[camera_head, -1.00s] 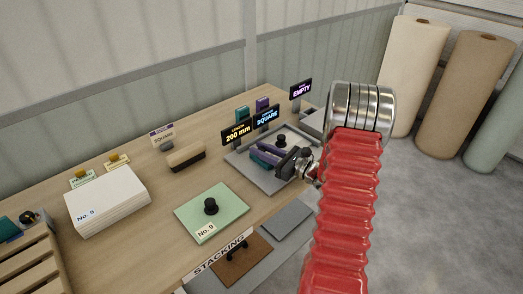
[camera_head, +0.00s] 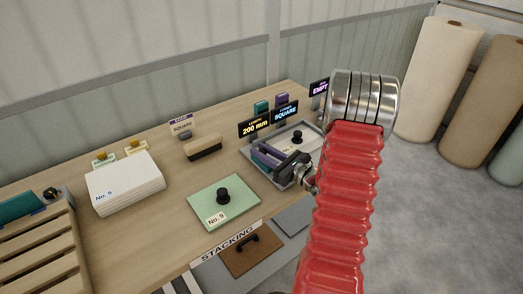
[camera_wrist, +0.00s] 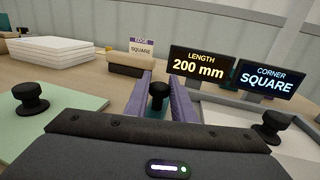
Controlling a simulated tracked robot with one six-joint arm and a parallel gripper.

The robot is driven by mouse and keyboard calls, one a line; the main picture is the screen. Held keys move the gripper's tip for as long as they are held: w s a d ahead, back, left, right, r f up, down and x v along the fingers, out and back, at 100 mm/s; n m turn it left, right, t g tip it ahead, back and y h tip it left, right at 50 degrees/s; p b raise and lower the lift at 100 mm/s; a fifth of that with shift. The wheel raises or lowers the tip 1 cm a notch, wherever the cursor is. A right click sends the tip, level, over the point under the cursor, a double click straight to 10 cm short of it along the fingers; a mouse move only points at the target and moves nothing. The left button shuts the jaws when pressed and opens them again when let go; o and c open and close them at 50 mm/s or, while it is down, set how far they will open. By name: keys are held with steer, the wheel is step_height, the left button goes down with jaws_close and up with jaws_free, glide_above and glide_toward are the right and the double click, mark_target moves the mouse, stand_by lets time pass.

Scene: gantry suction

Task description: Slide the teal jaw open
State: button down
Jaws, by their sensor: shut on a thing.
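The teal jaw is mostly hidden; a little of its teal shows low between my purple fingers in the wrist view (camera_wrist: 153,112). Its upright black knob (camera_wrist: 157,91) stands between those fingers. My gripper (camera_wrist: 160,77) is shut on this knob, one finger on each side. In the head view my gripper (camera_head: 265,150) reaches in low over the grey tray (camera_head: 253,171) from the right, and its dark body covers part of the tray. A second black knob (camera_head: 297,137) stands on a pale surface behind my gripper.
Lit signs reading 200 mm (camera_head: 255,126) and SQUARE (camera_head: 285,112) stand behind the tray. A green plate (camera_head: 212,198) with a black knob, a wooden brush (camera_head: 203,147) and a white paper stack (camera_head: 125,184) lie left on the bench. Rolls (camera_head: 437,80) stand far right.

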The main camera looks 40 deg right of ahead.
steer(key=shift+a, duration=0.35)
steer(key=c, duration=1.5)
jaws_free()
steer(key=shift+d, duration=0.1)
steer(key=shift+s, duration=0.1)
steer(key=shift+s+d, duration=0.2)
steer(key=shift+s, duration=0.45)
steer(key=v, duration=1.2)
steer(key=shift+s, duration=0.1)
